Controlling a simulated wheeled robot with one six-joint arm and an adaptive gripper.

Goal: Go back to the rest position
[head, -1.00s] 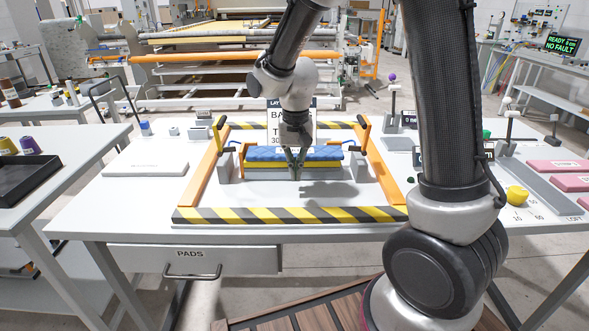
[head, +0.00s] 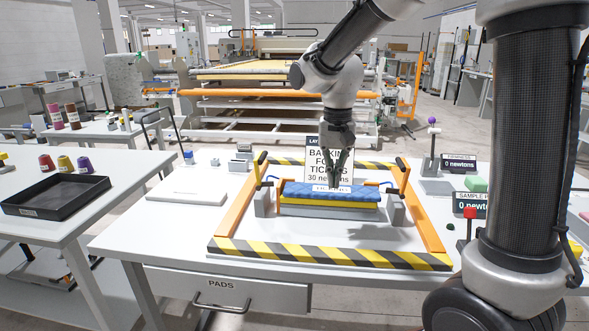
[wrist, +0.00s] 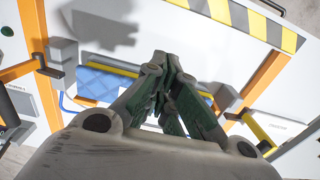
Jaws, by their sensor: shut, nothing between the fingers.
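My gripper (head: 339,172) hangs over the middle of the table, its fingers together and nothing between them. In the head view its tips show in front of the sign and just above the blue quilted pad (head: 330,192). The pad lies on a yellow layer between grey blocks, inside an orange frame with striped bars. In the wrist view the closed fingers (wrist: 163,62) are seen from above, with part of the blue pad (wrist: 100,84) beside them. Whether the tips touch the pad cannot be told.
The striped front bar (head: 330,253) and orange side rails (head: 236,202) surround the pad. A white sign (head: 316,147) stands behind it. A white slab (head: 187,193) lies to the left, and a black tray (head: 55,195) is on the left table. Posts with balls stand to the right.

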